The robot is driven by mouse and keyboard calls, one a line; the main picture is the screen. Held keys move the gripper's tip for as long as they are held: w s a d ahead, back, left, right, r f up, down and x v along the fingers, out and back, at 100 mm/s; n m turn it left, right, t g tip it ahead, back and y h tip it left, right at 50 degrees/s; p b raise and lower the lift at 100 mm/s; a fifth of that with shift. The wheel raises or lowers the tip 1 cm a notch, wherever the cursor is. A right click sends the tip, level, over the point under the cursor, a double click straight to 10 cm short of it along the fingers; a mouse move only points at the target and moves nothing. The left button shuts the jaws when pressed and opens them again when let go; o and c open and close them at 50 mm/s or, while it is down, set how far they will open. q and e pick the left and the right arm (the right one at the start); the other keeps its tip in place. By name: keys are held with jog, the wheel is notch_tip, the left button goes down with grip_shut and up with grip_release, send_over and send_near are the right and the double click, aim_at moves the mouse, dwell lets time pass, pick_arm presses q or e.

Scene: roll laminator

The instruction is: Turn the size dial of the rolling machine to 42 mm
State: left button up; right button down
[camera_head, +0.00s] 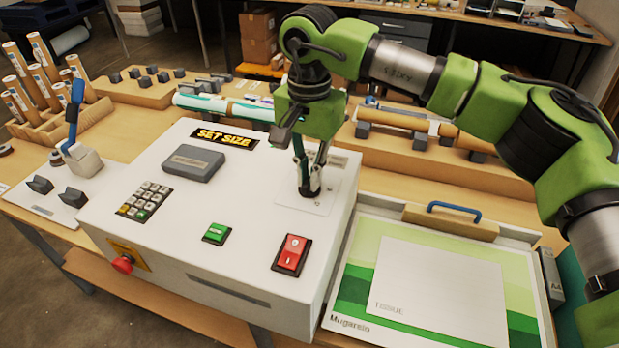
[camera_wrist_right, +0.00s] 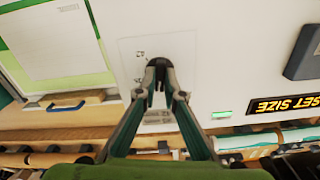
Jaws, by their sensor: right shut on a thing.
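The rolling machine is a white box (camera_head: 180,230) with a "SET SIZE" label (camera_head: 227,139) on its top. My right gripper (camera_head: 309,188) points down at the back right of the top, over a pale plate (camera_head: 318,203) with markings. It is shut on the dark size dial (camera_head: 309,193), which the fingers partly cover. In the right wrist view the fingertips (camera_wrist_right: 160,82) meet at the dial against the white plate. The dial's pointer and the number it is set to cannot be read. My left gripper is not in view.
The machine top also holds a grey display box (camera_head: 193,163), a keypad (camera_head: 145,201), a green button (camera_head: 216,233) and a red switch (camera_head: 292,254). A red stop knob (camera_head: 122,264) sticks out in front. A tray with a tissue sheet (camera_head: 438,282) lies to the right.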

jog(key=shift+f+m+b, duration=0.15)
jog(key=shift+m+b, duration=0.5)
jog(key=shift+m, duration=0.25)
jog(key=m+b, duration=0.2)
jog(key=m, duration=0.1)
jog(key=shift+m, duration=0.3)
jog(key=m+b, duration=0.1)
jog(key=m, duration=0.2)
jog(key=shift+m+b, duration=0.3)
jog(key=shift+b, duration=0.05)
jog(key=m+b, duration=0.1)
jog(key=m, duration=0.2)
jog(key=shift+m, duration=0.3)
jog(key=m+b, duration=0.2)
jog(key=m, duration=0.4)
jog(key=shift+r, duration=0.2)
jog(key=m+b, duration=0.1)
jog(key=m, duration=0.3)
jog(key=shift+m, duration=0.3)
jog(key=shift+r+m+b, duration=0.1)
jog(key=shift+m+b, duration=0.35)
jog(key=shift+m, duration=0.75)
jog(key=shift+w, duration=0.1)
jog(key=c, duration=2.1)
grip_release()
jog(key=shift+c, duration=0.2)
